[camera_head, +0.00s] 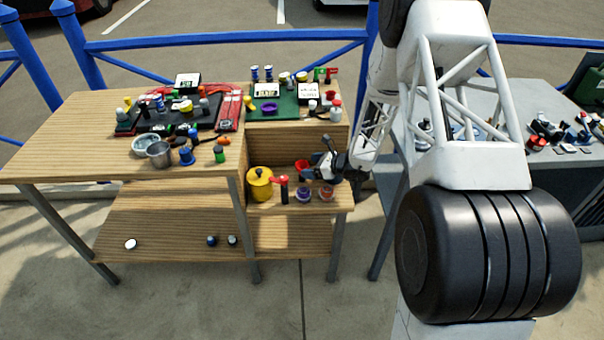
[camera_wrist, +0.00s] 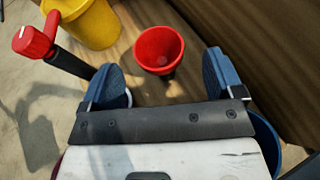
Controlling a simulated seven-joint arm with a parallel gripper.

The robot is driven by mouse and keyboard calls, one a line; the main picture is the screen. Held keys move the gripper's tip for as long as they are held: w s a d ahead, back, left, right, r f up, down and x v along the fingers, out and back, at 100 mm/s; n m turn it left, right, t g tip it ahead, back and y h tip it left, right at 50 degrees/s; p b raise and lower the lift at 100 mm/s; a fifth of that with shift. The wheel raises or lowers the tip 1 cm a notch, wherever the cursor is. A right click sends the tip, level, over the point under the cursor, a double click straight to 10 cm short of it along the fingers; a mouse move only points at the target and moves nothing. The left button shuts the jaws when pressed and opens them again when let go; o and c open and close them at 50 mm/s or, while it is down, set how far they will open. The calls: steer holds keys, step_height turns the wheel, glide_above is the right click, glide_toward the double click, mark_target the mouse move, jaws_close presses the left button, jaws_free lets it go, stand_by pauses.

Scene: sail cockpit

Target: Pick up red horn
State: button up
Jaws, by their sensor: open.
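The red horn (camera_wrist: 159,49) shows its round, flared red mouth in the wrist view, with a dark part below it. It stands on the low wooden shelf (camera_head: 262,223). In the head view its red flare (camera_head: 301,166) shows just left of my gripper (camera_head: 322,166), partly covered. In the wrist view my gripper (camera_wrist: 161,75) has its two blue fingers wide apart. The horn lies ahead between the finger lines, nearer the left finger, with nothing held. Whether the fingertips reach down to its level is hard to tell.
A black post with a red handle (camera_wrist: 35,38) stands left of the left finger. A yellow pot (camera_wrist: 90,22) is behind it. Two small jars (camera_head: 304,195) (camera_head: 327,193) sit at the shelf's front. A wooden wall (camera_wrist: 230,30) rises along the right. The upper tabletop (camera_head: 70,140) is crowded farther back.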

steer(key=shift+x, duration=2.25)
steer(key=c, duration=1.1)
